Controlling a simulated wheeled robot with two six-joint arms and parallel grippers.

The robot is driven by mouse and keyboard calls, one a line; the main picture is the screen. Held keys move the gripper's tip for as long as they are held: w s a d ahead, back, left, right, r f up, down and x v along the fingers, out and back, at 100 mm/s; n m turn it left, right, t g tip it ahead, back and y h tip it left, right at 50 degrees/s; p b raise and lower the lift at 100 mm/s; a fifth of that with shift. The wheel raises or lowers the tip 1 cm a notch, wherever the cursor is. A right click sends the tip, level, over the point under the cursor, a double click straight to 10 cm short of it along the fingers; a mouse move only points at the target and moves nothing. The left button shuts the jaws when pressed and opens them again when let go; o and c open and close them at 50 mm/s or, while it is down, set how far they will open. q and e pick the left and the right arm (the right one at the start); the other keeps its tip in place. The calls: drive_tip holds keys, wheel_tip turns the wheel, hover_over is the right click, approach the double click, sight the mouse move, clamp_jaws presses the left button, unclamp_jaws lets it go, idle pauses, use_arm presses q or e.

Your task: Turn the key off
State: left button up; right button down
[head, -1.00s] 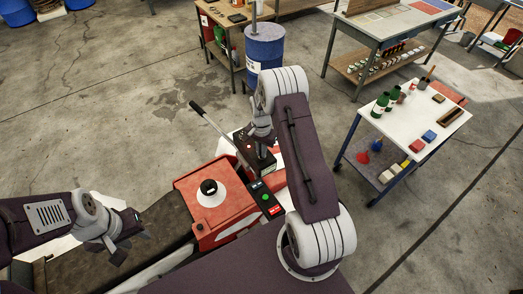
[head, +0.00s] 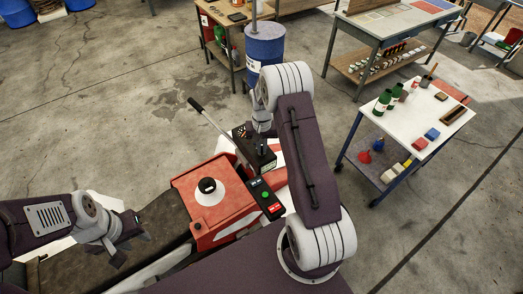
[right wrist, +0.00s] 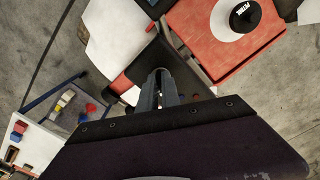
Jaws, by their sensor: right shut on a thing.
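A black control box (head: 241,133) stands on the red and white machine, at the far end of its red hood. My right gripper (head: 263,148) points down at the top of this box. In the right wrist view its fingers (right wrist: 160,76) are close together over a black surface. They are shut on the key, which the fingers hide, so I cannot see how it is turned. My left gripper (head: 127,238) is apart from the box, at the lower left over the dark seat area, open and empty.
The red hood (head: 238,207) carries a white cone with a black cap (head: 207,185). A small black panel (head: 253,184) has a green button and a red label. A long lever (head: 210,118) rises at the left of the box. A white-topped cart (head: 395,125) stands right.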

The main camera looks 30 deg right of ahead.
drive_tip(key=n+b, duration=0.1)
drive_tip(key=n, duration=0.2)
drive_tip(key=shift+w+d, duration=0.1)
drive_tip(key=shift+w, duration=0.05)
drive_tip(key=shift+n+b, duration=0.55)
drive_tip(key=shift+n, duration=0.95)
drive_tip(key=shift+r+n, duration=0.1)
drive_tip(key=shift+n, duration=0.2)
drive_tip(key=c, duration=1.6)
unclamp_jaws()
drive_tip(key=shift+w, duration=0.1)
drive_tip(key=shift+o, duration=0.2)
drive_tip(key=shift+w+f, duration=0.2)
wheel_tip(320, 180, up, 8)
drive_tip(key=shift+r+b, duration=0.1)
drive_tip(key=shift+b, duration=1.1)
drive_tip(key=shift+r, duration=0.45)
